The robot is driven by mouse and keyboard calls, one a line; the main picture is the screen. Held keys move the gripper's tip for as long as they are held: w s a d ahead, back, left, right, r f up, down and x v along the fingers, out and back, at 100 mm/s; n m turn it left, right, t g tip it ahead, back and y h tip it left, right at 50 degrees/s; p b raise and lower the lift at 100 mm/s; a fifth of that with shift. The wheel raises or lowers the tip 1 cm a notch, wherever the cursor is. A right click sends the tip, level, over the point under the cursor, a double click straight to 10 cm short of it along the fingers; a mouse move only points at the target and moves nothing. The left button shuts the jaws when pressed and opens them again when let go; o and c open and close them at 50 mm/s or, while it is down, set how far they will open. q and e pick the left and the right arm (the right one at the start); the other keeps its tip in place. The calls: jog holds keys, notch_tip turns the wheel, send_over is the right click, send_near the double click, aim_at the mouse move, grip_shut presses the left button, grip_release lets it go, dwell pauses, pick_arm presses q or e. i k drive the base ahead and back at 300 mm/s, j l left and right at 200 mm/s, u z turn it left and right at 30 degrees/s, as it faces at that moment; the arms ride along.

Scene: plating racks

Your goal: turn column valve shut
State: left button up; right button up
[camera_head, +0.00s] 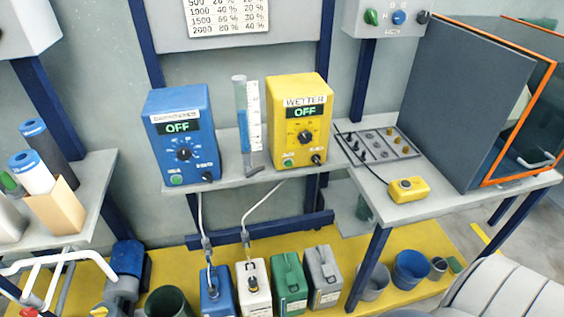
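A clear upright column (241,115) with a white scale strip (254,116) stands between a blue control box (181,135) and a yellow control box (299,122). Both boxes show OFF on their displays. A small dark fitting (255,170) sits at the column's foot, on the shelf edge. It is too small to tell whether it is the column valve or how it is turned. Neither of my grippers is in view.
Blue, white, green and grey canisters (323,280) stand on the yellow floor strip below. White pipes (62,257) with a red knob (27,313) are lower left. A yellow button box (408,189) lies on the right bench. A ribbed pale shape (512,290) fills the lower right.

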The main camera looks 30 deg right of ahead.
aim_at(250, 173)
jog(key=z, duration=0.8)
